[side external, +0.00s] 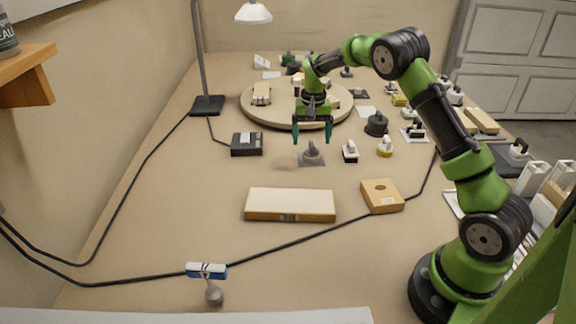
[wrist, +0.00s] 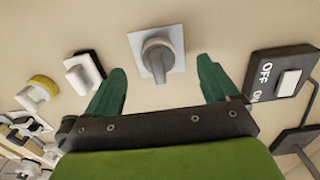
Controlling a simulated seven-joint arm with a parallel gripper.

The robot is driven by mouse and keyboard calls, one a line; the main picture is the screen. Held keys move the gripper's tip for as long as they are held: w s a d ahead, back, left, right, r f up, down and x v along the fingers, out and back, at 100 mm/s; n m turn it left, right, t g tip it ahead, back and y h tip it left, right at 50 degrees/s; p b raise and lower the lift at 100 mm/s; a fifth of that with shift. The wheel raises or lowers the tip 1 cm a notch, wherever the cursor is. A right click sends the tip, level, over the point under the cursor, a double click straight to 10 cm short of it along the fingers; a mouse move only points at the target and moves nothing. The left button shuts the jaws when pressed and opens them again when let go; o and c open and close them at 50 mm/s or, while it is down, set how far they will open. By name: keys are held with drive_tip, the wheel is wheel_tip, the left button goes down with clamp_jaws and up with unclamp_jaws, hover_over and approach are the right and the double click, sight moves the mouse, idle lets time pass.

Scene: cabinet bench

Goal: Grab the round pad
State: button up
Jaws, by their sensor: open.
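A large round wooden board (side external: 345,108) lies flat on the bench behind my gripper, with several small items on it; no other plain round pad stands out. My gripper (side external: 312,137) points down, open and empty, in front of the board's near edge. Below it is a grey rotary knob (side external: 311,152) on a square plate. In the wrist view, my gripper (wrist: 162,68) has its green fingers spread, with the knob (wrist: 158,55) between and beyond their tips. The fingers look apart from the knob. The round board is out of the wrist view.
A black switch box (side external: 247,144) sits left, a white switch (side external: 350,152) and yellow-based knob (side external: 385,147) right. A dark round knob (side external: 376,124) stands behind them. A long box (side external: 290,204) and wooden block (side external: 382,196) lie in front. A cable crosses the bench.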

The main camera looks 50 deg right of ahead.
sight(312, 143)
drive_tip(key=f, duration=0.5)
drive_tip(key=shift+w+d+f, duration=0.15)
drive_tip(key=shift+d+f, duration=0.25)
drive_tip(key=c, duration=1.1)
